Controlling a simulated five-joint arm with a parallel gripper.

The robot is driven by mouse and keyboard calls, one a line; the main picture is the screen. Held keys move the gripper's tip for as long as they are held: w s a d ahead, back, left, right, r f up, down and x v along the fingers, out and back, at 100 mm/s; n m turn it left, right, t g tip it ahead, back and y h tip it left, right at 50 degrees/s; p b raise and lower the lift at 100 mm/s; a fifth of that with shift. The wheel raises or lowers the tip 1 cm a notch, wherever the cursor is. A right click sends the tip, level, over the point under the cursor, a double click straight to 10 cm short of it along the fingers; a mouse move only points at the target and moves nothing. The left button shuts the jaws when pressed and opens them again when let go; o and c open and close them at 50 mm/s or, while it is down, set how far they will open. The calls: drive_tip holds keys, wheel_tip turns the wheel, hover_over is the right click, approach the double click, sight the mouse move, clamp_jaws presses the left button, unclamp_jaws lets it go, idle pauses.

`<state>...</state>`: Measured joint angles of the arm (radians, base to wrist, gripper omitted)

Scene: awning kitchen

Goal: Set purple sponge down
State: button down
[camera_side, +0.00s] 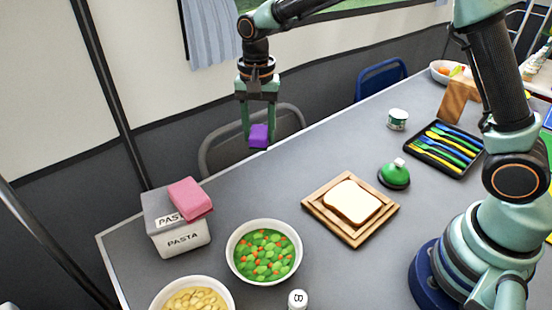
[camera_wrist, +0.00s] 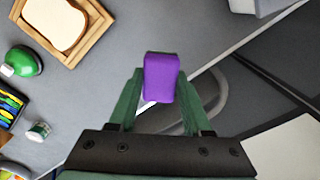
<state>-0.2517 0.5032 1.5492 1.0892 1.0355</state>
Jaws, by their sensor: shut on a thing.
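The purple sponge (camera_side: 259,136) is a small block held between the fingertips of my gripper (camera_side: 260,128). In the side view my gripper points down and holds the sponge in the air, near the far edge of the grey table (camera_side: 320,150). In the wrist view the sponge (camera_wrist: 161,78) sits between the two green fingers of my gripper (camera_wrist: 160,88), with the table's edge and a chair frame behind it. The fingers hide parts of the sponge's sides.
A pink sponge (camera_side: 190,198) lies on the pasta box (camera_side: 178,230). A bowl of vegetables (camera_side: 232,262), a wooden tray (camera_side: 318,206) with bread (camera_side: 352,201), a green-domed item (camera_side: 393,175), a can (camera_side: 397,119) and a cutlery tray (camera_side: 445,167) stand on the table. Bare table lies between tray and far edge.

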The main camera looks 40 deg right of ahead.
sight(262, 188)
wheel_tip(262, 188, down, 14)
drive_tip(key=shift+r, duration=0.1)
idle(0.4)
drive_tip(key=shift+c, duration=1.7)
unclamp_jaws()
